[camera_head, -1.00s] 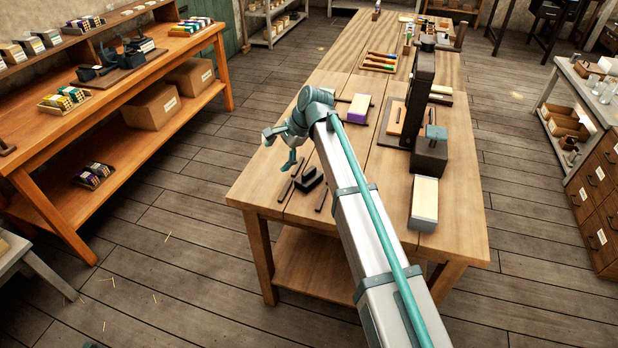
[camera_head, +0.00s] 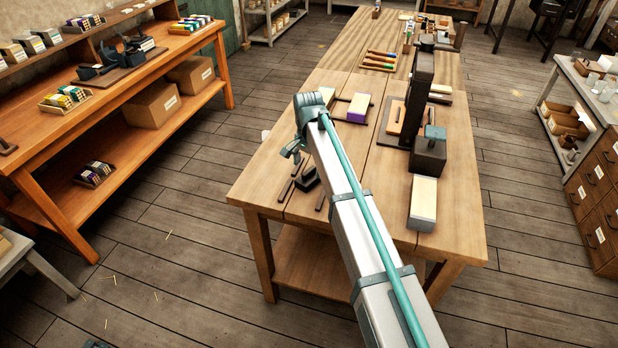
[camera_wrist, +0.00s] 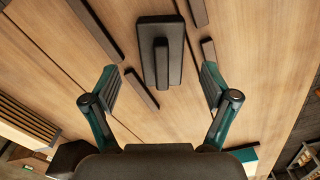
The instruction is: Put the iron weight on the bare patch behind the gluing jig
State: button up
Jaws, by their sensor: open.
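The iron weight, a black block with a raised bar handle, lies on the wooden bench (camera_head: 255,185). In the wrist view the weight (camera_wrist: 176,42) is ahead of the fingers, near the middle. My gripper (camera_wrist: 160,80) is open and empty above the bench, its fingers spread to either side of the weight's near end. It shows only partly in the head view (camera_head: 291,150). A pale block with a purple side (camera_head: 358,106) sits between dark bars; I cannot tell whether this is the gluing jig.
Dark strips (camera_wrist: 142,90) lie on the bench close around the weight. The tall dark press (camera_head: 422,95) stands to the right, with a pale block (camera_head: 423,200) in front of it. Colour-handled tools (camera_head: 379,60) lie farther back.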

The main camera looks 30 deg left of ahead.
aim_at(309, 170)
jog(key=shift+w+f+p, duration=0.15)
jog(key=shift+f+p, duration=0.35)
jog(key=shift+f, duration=0.8)
jog(key=shift+w+f+p, duration=0.1)
jog(key=shift+f+p, duration=0.4)
jog(key=shift+f, duration=0.75)
grip_shut()
